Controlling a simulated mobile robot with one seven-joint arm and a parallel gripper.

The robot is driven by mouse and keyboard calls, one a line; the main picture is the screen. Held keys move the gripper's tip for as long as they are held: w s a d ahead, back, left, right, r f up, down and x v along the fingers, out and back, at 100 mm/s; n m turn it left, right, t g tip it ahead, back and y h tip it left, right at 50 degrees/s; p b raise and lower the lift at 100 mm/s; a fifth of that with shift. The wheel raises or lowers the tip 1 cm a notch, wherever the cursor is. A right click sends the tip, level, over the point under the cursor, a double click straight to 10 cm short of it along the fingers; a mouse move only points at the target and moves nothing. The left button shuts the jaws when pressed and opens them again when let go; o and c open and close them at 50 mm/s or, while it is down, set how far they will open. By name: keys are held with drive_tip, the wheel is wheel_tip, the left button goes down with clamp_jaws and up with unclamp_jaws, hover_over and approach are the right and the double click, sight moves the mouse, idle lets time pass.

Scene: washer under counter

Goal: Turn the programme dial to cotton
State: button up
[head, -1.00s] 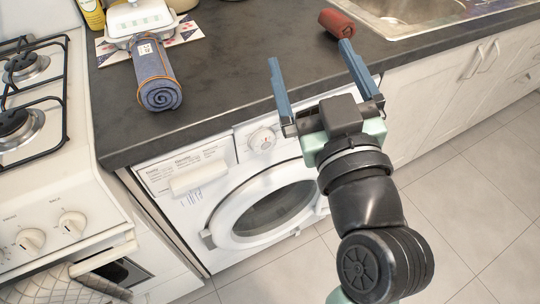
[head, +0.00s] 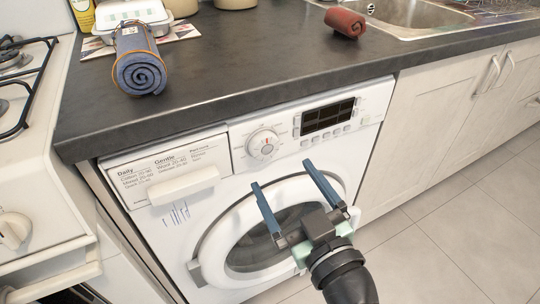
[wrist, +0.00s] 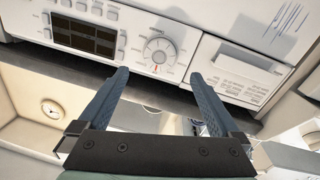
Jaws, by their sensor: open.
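The programme dial (head: 264,145) is a round white knob with a red mark, on the washer's (head: 207,226) control panel, left of a dark display. In the wrist view the dial (wrist: 158,51) shows beyond my fingertips, between them and apart from them. My gripper (head: 281,176) has two blue fingers, spread open and empty, in front of the washer door, below and right of the dial. It also shows in the wrist view (wrist: 158,75). Small marks surround the dial, too small to read. The printed drawer label (head: 165,167) lists Daily and Gentle programmes, including Cotton.
The dark worktop (head: 220,70) overhangs the panel. On it lie a rolled blue towel (head: 138,65) and a red roll (head: 345,22), with a sink (head: 400,12) behind. A stove (head: 30,190) stands at the left. Floor is free at the right.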

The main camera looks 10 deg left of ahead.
sight(266, 149)
drive_tip(key=x, duration=0.7)
drive_tip(key=shift+w, duration=0.15)
drive_tip(key=c, duration=1.4)
